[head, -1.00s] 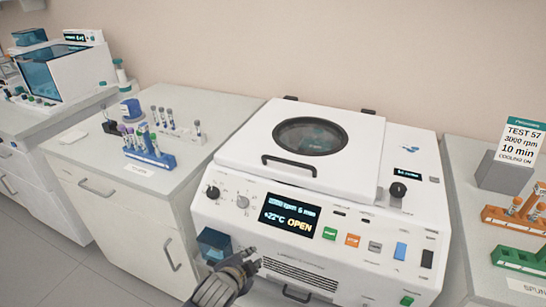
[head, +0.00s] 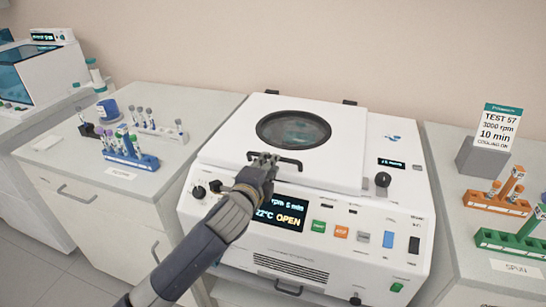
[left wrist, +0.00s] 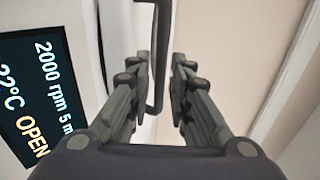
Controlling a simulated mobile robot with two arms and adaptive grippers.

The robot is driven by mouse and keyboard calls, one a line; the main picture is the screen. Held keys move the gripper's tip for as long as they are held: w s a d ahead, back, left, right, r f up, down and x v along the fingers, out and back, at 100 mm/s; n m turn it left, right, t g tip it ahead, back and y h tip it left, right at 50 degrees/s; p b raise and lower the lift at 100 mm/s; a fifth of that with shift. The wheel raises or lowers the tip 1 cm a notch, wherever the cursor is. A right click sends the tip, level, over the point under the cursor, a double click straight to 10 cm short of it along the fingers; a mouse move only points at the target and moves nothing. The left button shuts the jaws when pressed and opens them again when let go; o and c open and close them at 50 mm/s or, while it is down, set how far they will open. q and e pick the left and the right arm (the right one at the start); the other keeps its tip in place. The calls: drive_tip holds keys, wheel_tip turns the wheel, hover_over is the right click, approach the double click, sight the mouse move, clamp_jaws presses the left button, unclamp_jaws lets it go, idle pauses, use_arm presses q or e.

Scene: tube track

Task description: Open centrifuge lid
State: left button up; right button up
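The white centrifuge (head: 310,235) stands in the middle of the head view, its lid (head: 345,150) lying flat and closed, with a round dark window (head: 293,129). The lid's black handle (head: 292,163) runs along its front edge; the left part is hidden by my gripper. My left gripper (head: 264,160) is at the left end of the handle. In the left wrist view its fingers (left wrist: 162,68) are apart, and the handle (left wrist: 157,50) passes between them, closer to the left finger. The display (left wrist: 32,95) reads "2000 rpm 5 m", "22°C" and "OPEN". My right gripper is not in view.
The left bench holds a blue tube rack (head: 131,158) and several other tubes. The right bench has an orange rack (head: 496,203), a green rack (head: 515,242) and a sign (head: 496,125) reading "TEST 57, 3000 rpm, 10 min". The space above the lid is clear.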

use_arm(q)
drive_tip(key=shift+x, duration=2.35)
clamp_jaws()
